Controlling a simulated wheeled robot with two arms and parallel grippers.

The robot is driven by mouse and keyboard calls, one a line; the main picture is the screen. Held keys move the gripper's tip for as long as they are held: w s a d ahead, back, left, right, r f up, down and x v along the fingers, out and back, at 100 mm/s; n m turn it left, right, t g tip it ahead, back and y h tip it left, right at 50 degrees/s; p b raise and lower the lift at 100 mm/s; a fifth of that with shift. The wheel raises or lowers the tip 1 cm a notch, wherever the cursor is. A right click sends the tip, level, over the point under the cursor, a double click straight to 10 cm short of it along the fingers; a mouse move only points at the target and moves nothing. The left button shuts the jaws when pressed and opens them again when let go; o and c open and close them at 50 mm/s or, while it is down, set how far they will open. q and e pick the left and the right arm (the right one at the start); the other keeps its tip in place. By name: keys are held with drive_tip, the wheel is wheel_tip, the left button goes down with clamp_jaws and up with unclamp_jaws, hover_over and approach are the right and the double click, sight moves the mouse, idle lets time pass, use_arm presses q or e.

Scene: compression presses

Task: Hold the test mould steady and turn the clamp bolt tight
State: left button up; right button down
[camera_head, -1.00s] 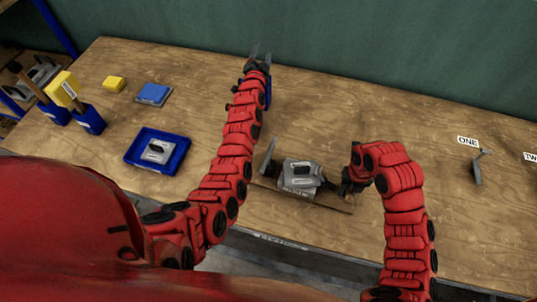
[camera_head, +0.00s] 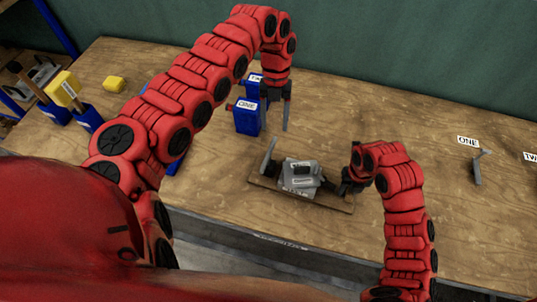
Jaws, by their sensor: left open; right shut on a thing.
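The grey test mould (camera_head: 298,178) sits on a wooden base board (camera_head: 325,200) in the middle of the bench. A grey upright plate (camera_head: 268,155) stands at the board's left end. My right gripper (camera_head: 347,183) is at the board's right end, beside the mould, and is shut on what appears to be the clamp bolt; its jaws and the bolt are mostly hidden. My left gripper (camera_head: 277,115) points down, open and empty, behind the mould and apart from it.
Blue boxes labelled ONE (camera_head: 247,118) and probably TWO (camera_head: 255,85) stand next to my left gripper. A grey bracket (camera_head: 477,170) stands at right. The bench between bracket and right arm is clear.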

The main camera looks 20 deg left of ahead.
sight(269, 150)
use_arm(q)
drive_tip(key=shift+g, duration=0.4)
drive_tip(key=x, duration=0.8)
drive_tip(key=s+a+x, duration=0.1)
drive_tip(key=x, duration=0.3)
drive_tip(key=shift+r, duration=0.2)
clamp_jaws()
